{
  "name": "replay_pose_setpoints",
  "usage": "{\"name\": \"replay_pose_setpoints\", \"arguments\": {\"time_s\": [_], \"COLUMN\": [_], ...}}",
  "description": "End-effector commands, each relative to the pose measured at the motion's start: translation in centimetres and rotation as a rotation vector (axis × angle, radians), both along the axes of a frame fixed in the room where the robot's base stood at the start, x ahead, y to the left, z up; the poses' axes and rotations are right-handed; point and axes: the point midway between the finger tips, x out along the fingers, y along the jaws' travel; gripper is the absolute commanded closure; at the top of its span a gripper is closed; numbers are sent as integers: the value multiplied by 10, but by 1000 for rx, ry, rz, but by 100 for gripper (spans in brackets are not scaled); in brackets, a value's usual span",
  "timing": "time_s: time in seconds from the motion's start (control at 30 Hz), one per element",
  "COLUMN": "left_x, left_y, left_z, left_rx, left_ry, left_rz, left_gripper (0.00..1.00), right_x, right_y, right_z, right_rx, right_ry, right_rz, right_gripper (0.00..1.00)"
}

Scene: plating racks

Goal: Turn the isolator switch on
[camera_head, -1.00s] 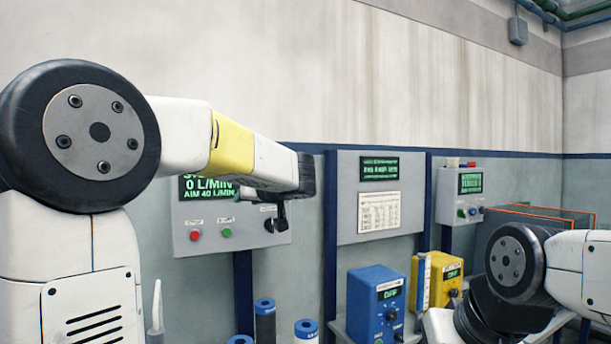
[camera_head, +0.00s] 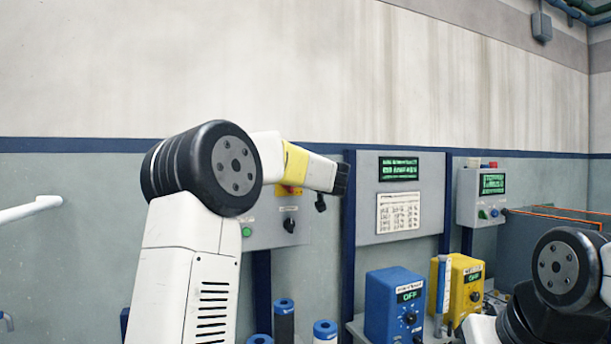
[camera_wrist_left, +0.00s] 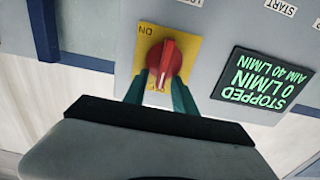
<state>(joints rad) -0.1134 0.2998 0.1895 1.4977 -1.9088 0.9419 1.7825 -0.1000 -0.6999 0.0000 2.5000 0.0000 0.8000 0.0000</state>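The isolator switch is a red rotary knob (camera_wrist_left: 164,64) on a yellow plate (camera_wrist_left: 190,47), seen upside down in the left wrist view. The word "ON" shows near one plate corner. The knob's raised handle has a white mark. My left gripper (camera_wrist_left: 160,78) is open, its two teal fingertips on either side of the knob's lower part; I cannot tell if they touch it. In the head view a bit of the yellow plate (camera_head: 289,190) shows below my left arm, which hides most of it. My right gripper is out of view.
The grey panel's display (camera_wrist_left: 262,82) reads "STOPPED 0 L/MIN, AIM 40 L/MIN". A black knob (camera_head: 289,225) and a green button (camera_head: 247,232) sit low on the panel. Blue (camera_head: 395,305) and yellow (camera_head: 462,284) boxes stand right, and blue-capped cylinders (camera_head: 284,320) below.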

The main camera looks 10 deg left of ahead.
Motion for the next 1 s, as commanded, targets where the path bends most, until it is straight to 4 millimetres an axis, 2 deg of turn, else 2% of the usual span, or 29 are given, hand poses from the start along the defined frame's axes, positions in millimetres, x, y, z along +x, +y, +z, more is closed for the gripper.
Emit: {"name": "replay_pose_setpoints", "arguments": {"time_s": [0.2, 0.37, 0.77, 1.0], "left_x": [0, 0, 0, 2], "left_y": [0, 0, -1, -4], "left_z": [0, 0, 0, -1], "left_rx": [0, 0, 19, 115], "left_ry": [0, 0, 14, 79], "left_rz": [0, 0, 0, 0], "left_gripper": [69, 100, 100, 100], "right_x": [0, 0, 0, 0], "right_y": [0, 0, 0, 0], "right_z": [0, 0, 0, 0], "right_rx": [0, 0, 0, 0], "right_ry": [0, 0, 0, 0], "right_rz": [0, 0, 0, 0], "right_gripper": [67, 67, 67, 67]}}
